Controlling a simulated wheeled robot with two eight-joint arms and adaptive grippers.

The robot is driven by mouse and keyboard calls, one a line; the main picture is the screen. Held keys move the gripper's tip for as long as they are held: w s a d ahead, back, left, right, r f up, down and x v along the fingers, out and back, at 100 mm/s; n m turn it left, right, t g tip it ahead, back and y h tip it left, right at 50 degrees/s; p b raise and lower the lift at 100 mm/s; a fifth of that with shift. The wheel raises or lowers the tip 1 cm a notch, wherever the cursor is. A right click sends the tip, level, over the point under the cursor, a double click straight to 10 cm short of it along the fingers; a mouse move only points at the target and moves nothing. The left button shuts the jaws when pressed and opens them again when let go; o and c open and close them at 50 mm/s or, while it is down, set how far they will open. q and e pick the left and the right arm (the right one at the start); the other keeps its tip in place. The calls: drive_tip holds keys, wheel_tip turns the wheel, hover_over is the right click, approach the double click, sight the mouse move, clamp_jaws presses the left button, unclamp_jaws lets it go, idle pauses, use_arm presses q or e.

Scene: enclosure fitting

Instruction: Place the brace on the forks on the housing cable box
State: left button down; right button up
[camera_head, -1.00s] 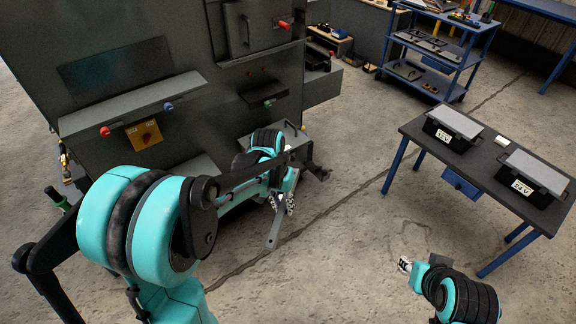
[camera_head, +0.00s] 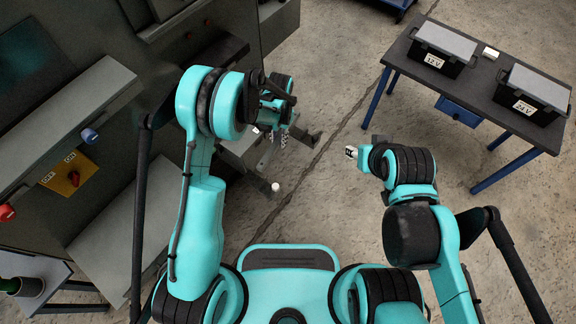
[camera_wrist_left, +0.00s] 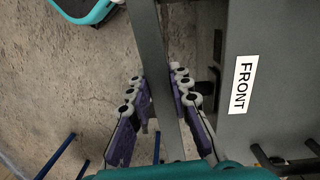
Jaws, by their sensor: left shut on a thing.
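The brace is a flat grey bar (camera_wrist_left: 158,70) running between the two purple-padded fingers of my left gripper (camera_wrist_left: 160,100) in the left wrist view. My left gripper (camera_head: 277,134) is shut on it, beside the grey cabinet front in the head view. In the left wrist view a grey box face with a FRONT label (camera_wrist_left: 241,84) stands just right of the bar; I cannot tell whether they touch.
A dark cabinet with a yellow switch plate (camera_head: 70,175) and a blue knob (camera_head: 89,136) fills the left. A table (camera_head: 470,92) with two black boxes, labelled 12 V (camera_head: 434,60) and 24 V (camera_head: 524,107), stands at right. Bare floor lies between.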

use_arm(q)
drive_tip(key=d+f+b, duration=0.2)
drive_tip(key=f, duration=0.6)
drive_tip(key=d+f+m+b, duration=0.1)
drive_tip(key=f+b, duration=0.2)
drive_tip(key=f, duration=0.5)
drive_tip(key=shift+s+d+y, duration=0.3)
drive_tip(key=shift+d, duration=0.1)
drive_tip(key=shift+f, duration=0.15)
drive_tip(key=c, duration=1.4)
unclamp_jaws()
